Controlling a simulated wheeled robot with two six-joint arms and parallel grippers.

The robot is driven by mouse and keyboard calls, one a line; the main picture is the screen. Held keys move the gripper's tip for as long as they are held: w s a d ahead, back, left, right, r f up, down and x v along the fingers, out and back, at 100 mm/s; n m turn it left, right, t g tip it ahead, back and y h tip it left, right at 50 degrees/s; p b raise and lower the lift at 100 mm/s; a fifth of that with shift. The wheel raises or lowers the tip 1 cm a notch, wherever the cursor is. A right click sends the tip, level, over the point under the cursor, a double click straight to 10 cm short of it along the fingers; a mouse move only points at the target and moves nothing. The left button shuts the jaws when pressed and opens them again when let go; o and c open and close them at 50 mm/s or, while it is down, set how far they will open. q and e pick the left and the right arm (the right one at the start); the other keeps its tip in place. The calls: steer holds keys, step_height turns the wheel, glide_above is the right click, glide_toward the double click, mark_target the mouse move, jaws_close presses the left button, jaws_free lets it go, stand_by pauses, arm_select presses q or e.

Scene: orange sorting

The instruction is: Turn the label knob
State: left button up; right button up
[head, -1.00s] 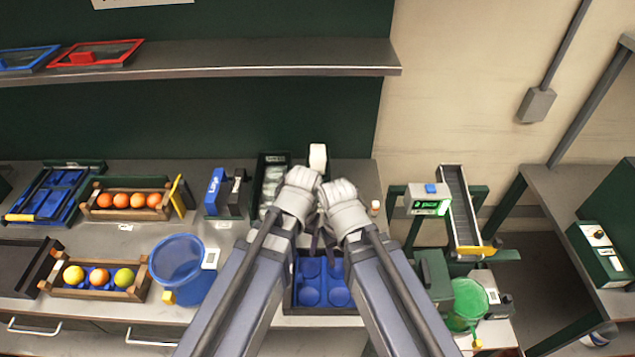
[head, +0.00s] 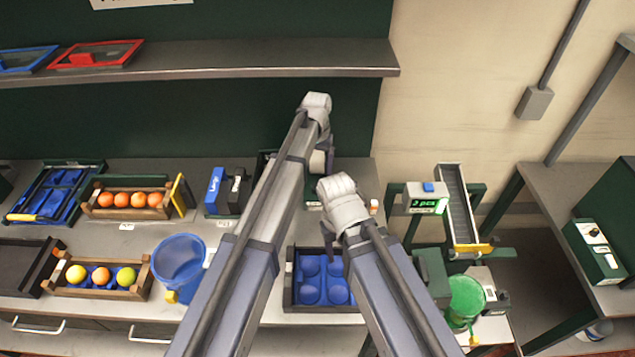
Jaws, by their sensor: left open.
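My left gripper (head: 325,158) is over the back of the bench, reaching down beside a white roll-like part (head: 317,162). My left arm hides most of the device there. Its jaws are open, and I cannot tell whether they touch anything. My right gripper (head: 337,238) hangs over the blue-lined tray; its fingers are mostly hidden behind its wrist. I cannot make out a label knob for certain. A green box with a dark knob and buttons (head: 598,240) stands on the right-hand bench, far from both grippers.
A blue-cupped tray (head: 290,300) lies below my arms. A blue bucket (head: 180,262) and wooden crates of fruit (head: 140,293) stand left. A display unit (head: 425,200), a conveyor (head: 458,205) and a green container (head: 467,297) stand right. A shelf (head: 220,60) spans the back.

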mark_target(318, 185)
arm_select(q)
steer(key=shift+f+b, duration=3.95)
arm_select(e)
steer(key=shift+f, duration=4)
arm_select(q)
steer(key=shift+c, duration=0.4)
arm_select(e)
steer(key=shift+r, duration=0.1)
arm_select(q)
jaws_close()
